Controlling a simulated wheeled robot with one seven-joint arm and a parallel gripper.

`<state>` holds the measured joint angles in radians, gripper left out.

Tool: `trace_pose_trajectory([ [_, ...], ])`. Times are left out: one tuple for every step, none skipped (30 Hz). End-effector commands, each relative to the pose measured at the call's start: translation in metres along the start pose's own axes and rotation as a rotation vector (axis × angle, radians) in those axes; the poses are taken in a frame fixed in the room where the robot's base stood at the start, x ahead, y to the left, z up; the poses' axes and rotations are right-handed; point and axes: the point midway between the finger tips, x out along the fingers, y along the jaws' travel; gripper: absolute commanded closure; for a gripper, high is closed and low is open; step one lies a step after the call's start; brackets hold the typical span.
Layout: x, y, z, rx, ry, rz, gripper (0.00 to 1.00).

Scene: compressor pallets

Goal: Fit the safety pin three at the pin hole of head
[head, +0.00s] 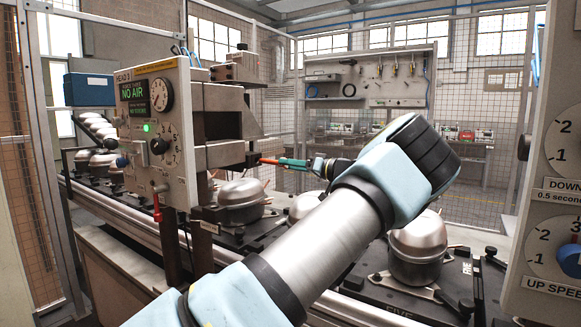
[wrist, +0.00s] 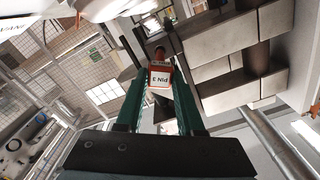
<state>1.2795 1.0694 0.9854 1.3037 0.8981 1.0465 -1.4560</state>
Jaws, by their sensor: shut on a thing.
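My gripper (head: 284,163) reaches in from the right, beside the press head, with its green fingers pointing left. It is shut on a red safety pin (head: 267,161), held roughly level. In the wrist view the pin (wrist: 160,77) sits between the green fingers (wrist: 158,96), and its label reads PIN 3. The head's grey metal block (head: 223,154) is just left of the pin's tip. The block also shows at the right of the wrist view (wrist: 235,92). I cannot make out the pin hole, nor whether the tip touches the block.
Silver compressors (head: 243,200) stand on dark pallets under the head and my arm. Another dial panel (head: 555,200) stands close at right.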

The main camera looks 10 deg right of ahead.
Motion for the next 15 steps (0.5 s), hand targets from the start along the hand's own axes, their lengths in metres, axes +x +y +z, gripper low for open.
trace_pose_trajectory([
  [0.0,0.0,-0.001,0.0,0.001,-0.001,1.0],
  [0.001,0.0,0.0,-0.001,0.001,-0.001,1.0],
  [0.001,0.0,0.0,-0.001,0.001,-0.001,1.0],
  [0.002,0.0,0.0,-0.001,0.0,-0.001,1.0],
  [0.003,0.0,0.0,-0.001,0.0,-0.001,1.0],
  [0.004,0.0,0.0,-0.001,0.0,-0.001,1.0],
  [0.004,0.0,0.0,-0.001,0.0,-0.001,1.0],
  [0.005,0.0,0.0,-0.001,0.0,-0.001,1.0],
  [0.006,0.0,0.0,-0.001,0.0,-0.001,1.0],
  [0.007,0.0,0.0,-0.001,0.001,-0.001,1.0],
  [0.007,0.0,0.0,-0.001,0.001,0.0,1.0],
  [0.008,0.0,0.0,-0.001,0.001,0.0,1.0],
  [0.009,0.0,0.0,-0.001,0.001,0.0,1.0],
  [0.01,0.0,0.0,-0.001,0.001,0.0,1.0],
  [0.011,0.0,0.0,-0.001,0.001,0.0,1.0],
])
